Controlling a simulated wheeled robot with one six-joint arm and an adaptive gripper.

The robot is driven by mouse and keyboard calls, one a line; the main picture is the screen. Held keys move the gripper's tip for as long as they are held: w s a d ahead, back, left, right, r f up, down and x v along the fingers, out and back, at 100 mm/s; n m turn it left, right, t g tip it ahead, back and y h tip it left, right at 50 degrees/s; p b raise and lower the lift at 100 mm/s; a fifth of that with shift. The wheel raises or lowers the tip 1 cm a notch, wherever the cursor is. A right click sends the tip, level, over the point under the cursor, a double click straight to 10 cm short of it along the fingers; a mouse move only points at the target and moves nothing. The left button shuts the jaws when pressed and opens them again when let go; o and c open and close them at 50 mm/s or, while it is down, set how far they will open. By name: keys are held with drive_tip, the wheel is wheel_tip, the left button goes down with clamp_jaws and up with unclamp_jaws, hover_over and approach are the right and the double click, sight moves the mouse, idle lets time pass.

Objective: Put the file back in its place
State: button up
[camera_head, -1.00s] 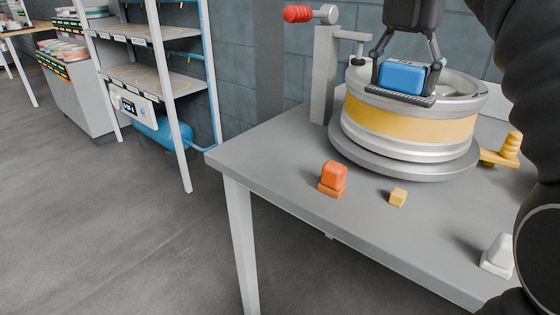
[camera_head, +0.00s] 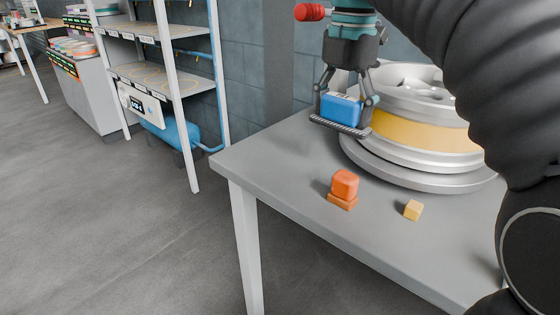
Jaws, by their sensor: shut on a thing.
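My gripper (camera_head: 343,106) is shut on a blue block with a dark, flat strip under it, which looks like the file (camera_head: 338,110). One finger is on each side of the blue part. I hold it in front of the left side of the wheel (camera_head: 420,128), which is silver with a yellow band and sits on a round grey base. The file appears to be above the grey table (camera_head: 270,155), but its exact height is hard to tell. I cannot tell which spot is the file's place.
An orange block (camera_head: 343,187) and a small yellow cube (camera_head: 413,210) stand on the table in front of the wheel. A red-ended handle (camera_head: 309,12) is behind my gripper. The table's left corner is clear. A shelf rack (camera_head: 160,70) stands further left.

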hover_over(282, 169)
wheel_tip(282, 169, down, 6)
drive_tip(key=shift+f, duration=0.1)
drive_tip(key=shift+f+b, duration=0.6)
drive_tip(key=shift+f, duration=1.4)
drive_tip(key=shift+f, duration=0.15)
drive_tip(key=o, duration=1.5)
drive_tip(key=shift+o, duration=0.2)
wheel_tip(282, 169, up, 12)
drive_tip(key=p, duration=0.1)
drive_tip(key=shift+r+p, duration=0.2)
drive_tip(key=shift+p, duration=0.2)
